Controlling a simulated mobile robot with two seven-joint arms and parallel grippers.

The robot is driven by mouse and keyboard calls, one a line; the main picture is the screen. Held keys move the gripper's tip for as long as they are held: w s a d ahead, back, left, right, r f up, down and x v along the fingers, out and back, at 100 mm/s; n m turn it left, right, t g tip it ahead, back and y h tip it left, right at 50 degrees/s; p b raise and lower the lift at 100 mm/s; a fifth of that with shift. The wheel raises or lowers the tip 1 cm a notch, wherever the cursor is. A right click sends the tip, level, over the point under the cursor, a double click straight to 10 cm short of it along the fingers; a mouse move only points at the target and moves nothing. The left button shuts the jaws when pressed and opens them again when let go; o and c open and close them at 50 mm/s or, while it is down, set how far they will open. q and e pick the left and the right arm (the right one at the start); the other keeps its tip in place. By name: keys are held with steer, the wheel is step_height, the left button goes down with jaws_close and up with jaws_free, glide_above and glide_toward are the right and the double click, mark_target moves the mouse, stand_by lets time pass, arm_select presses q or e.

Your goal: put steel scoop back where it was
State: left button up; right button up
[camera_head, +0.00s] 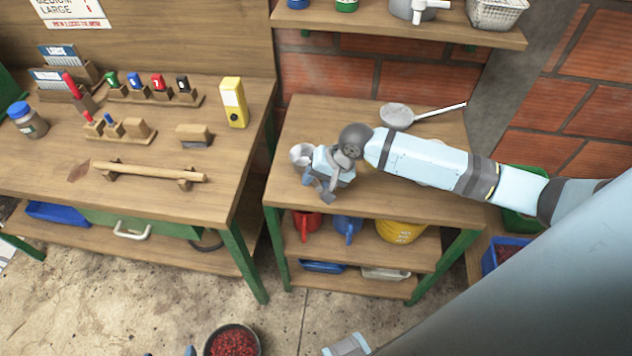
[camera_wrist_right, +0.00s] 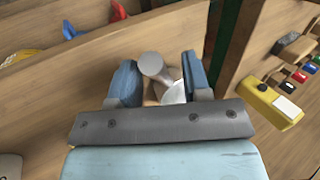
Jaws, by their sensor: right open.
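The steel scoop (camera_head: 301,154) is on the left part of the small wooden table (camera_head: 285,190), partly hidden by my right gripper. My right gripper (camera_head: 318,184) is open at the scoop. In the right wrist view, a grey rounded cylinder (camera_wrist_right: 151,64) and a pale bowl-like part (camera_wrist_right: 175,94) show between the two blue fingers (camera_wrist_right: 157,82). I cannot tell whether the fingers touch them. Small blue-grey tips at the bottom edge of the head view may be my left gripper (camera_head: 172,352); its state is unclear.
A long-handled skimmer (camera_head: 397,116) lies at the table's back. Red (camera_head: 306,222) and blue (camera_head: 347,228) jugs and a yellow container (camera_head: 400,231) stand on the shelf below. A yellow meter (camera_head: 233,103) stands on the left workbench (camera_head: 60,175). A bowl of red cherries (camera_head: 233,342) is on the floor.

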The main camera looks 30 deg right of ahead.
steer(key=v, duration=1.1)
steer(key=s+a+f+n+t, duration=0.1)
steer(key=s+a+f+n, duration=0.3)
steer(key=s+a+n, duration=0.5)
steer(key=s+d+h, duration=0.5)
steer(key=s, duration=0.8)
steer(key=w+a+f+t+y+p, duration=0.3)
steer(key=w+a+f+t+p, duration=0.2)
steer(key=a+f+t+p, duration=0.1)
steer(key=shift+w+a+f+t+p, duration=0.25)
steer(key=shift+w+f+t+p, duration=0.2)
steer(key=shift+p, duration=0.25)
